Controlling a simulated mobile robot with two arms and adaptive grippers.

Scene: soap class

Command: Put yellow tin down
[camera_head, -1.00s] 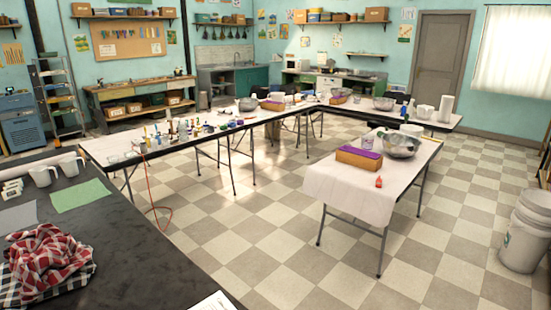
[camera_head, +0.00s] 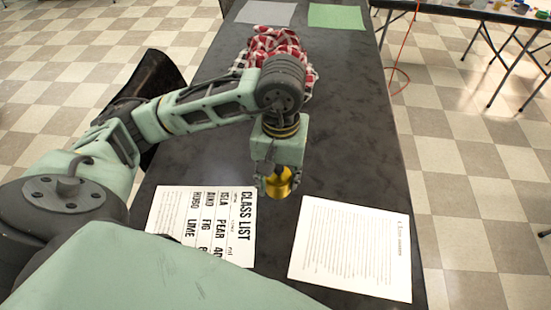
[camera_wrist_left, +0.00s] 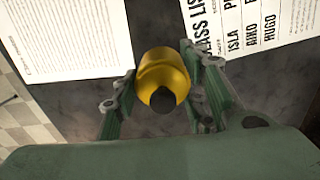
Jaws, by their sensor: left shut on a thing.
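The yellow tin (camera_head: 279,183) is a small shiny gold-yellow cylinder in the grip of my left gripper (camera_head: 278,182), over the dark table (camera_head: 340,140). In the left wrist view the tin (camera_wrist_left: 164,78) sits between the two green-padded fingers of the gripper (camera_wrist_left: 164,88), with a dark round spot on its near end. The fingers are shut on it. Whether the tin touches the table top cannot be told. My right gripper is not in view.
A class list sheet (camera_head: 205,222) lies left of the tin and a printed text sheet (camera_head: 352,248) lies right of it. A crumpled red checked cloth (camera_head: 288,50) lies behind the arm. A grey sheet (camera_head: 266,13) and a green sheet (camera_head: 336,16) lie farther back. Bare table shows between the papers.

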